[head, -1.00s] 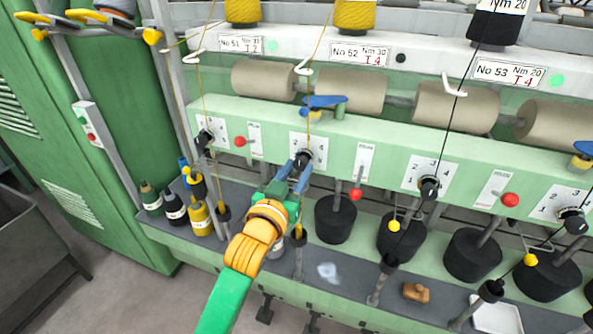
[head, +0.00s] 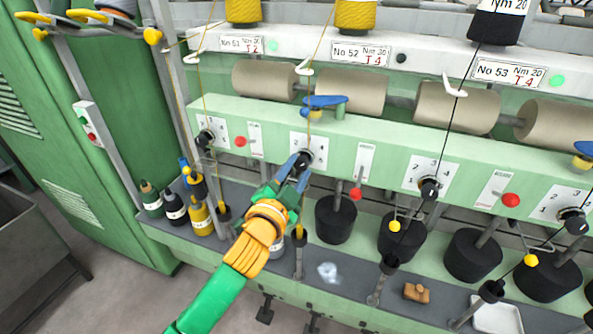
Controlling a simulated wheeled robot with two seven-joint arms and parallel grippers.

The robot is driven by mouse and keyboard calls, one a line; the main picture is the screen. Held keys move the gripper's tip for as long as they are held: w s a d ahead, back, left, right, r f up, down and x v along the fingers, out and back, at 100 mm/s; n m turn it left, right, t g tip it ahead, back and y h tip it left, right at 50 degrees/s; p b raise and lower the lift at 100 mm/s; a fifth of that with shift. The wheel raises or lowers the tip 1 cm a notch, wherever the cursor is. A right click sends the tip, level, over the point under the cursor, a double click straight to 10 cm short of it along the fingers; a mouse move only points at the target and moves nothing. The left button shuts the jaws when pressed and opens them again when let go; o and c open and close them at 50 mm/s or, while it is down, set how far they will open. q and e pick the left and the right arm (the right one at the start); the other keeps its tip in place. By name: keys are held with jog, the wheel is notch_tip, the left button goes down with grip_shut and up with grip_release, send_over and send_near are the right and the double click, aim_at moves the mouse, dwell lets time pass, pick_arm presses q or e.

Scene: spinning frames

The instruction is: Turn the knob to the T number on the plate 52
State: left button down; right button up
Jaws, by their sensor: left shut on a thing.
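The No 52 plate (head: 360,53) on the white upper rail reads Nm 30 and T 4 in red. Below it on the green beam is a white dial plate (head: 318,144) with numbers; a 4 shows at its right. Its black knob (head: 306,156) is partly hidden by my fingers. My left gripper (head: 297,165), with blue fingers on an orange and green arm, is shut on this knob from below. Where the knob points cannot be told. My right gripper is not in view.
Similar knobs stand to the left (head: 205,138) and right (head: 429,188). A red ball lever (head: 356,193) is just right of my gripper. Yarns hang in front of the beam. Below are black weights (head: 335,218) and a grey shelf with a wooden piece (head: 416,293).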

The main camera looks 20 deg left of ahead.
pick_arm(q)
jog(key=shift+m, duration=1.3)
jog(key=shift+c, duration=2.4)
grip_release()
jog(key=s+b, duration=0.2)
jog(key=s, duration=0.5)
jog(key=shift+a, duration=0.15)
